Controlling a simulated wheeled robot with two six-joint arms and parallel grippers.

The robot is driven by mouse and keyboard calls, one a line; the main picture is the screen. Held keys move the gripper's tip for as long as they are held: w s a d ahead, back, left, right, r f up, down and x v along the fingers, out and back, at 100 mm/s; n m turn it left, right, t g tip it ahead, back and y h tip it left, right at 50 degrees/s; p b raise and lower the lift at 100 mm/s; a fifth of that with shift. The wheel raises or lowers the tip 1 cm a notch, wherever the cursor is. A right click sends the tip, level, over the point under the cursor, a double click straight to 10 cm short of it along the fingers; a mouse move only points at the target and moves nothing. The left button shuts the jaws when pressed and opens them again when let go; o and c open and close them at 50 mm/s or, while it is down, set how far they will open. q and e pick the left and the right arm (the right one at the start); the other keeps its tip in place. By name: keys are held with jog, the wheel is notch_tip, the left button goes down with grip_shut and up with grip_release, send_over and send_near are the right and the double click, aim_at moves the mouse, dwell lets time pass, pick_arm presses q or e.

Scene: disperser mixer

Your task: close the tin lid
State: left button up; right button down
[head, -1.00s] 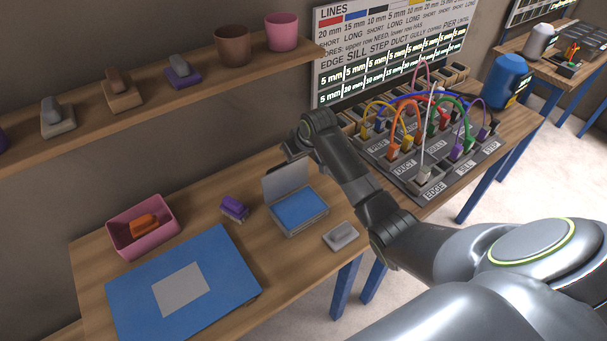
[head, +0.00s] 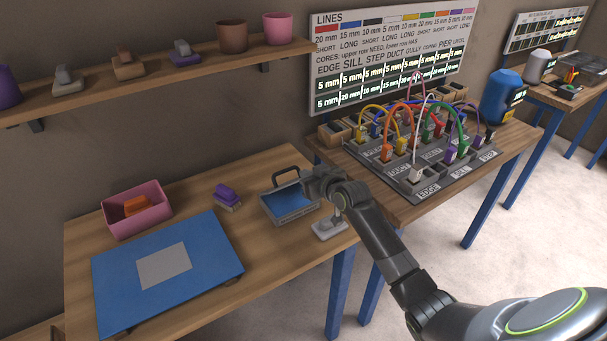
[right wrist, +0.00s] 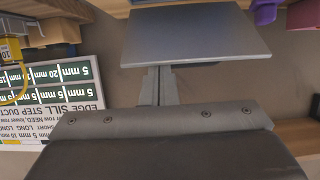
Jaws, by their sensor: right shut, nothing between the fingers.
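The tin (head: 290,217) stands on the wooden table, its blue inside showing. A thin dark outline (head: 285,172) rises at its back edge; I cannot tell how far the lid is tilted there. My right gripper (head: 306,180) is at the tin's right back side, shut and empty. In the right wrist view a flat grey plate (right wrist: 195,42), apparently the lid, lies just beyond the shut fingers (right wrist: 158,85); whether they touch is unclear. My right forearm hides part of the tin's right side. My left gripper is not in view.
A purple-topped block (head: 227,196) sits left of the tin. A grey block (head: 328,228) is close to its right front. A pink bin (head: 137,212) holds an orange block. A blue board (head: 215,262) lies in front. A cable panel (head: 440,183) stands to the right.

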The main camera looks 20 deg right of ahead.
pick_arm(q)
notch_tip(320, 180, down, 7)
jog(key=b, duration=0.5)
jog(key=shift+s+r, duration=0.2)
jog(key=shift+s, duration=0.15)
pick_arm(e)
jog(key=shift+s+d+f+t, duration=0.1)
jog(key=shift+s+f+t, duration=0.25)
jog(key=shift+s+f, duration=0.35)
jog(key=shift+s+d+f+t, duration=0.1)
jog(key=shift+s+f+t, duration=0.3)
jog(key=shift+f, duration=0.55)
jog(key=shift+s+d+f+t, duration=0.1)
jog(key=shift+s+f+t, duration=0.25)
jog(key=shift+s+f, duration=0.35)
jog(key=shift+w+f, duration=0.15)
jog(key=shift+f, duration=0.05)
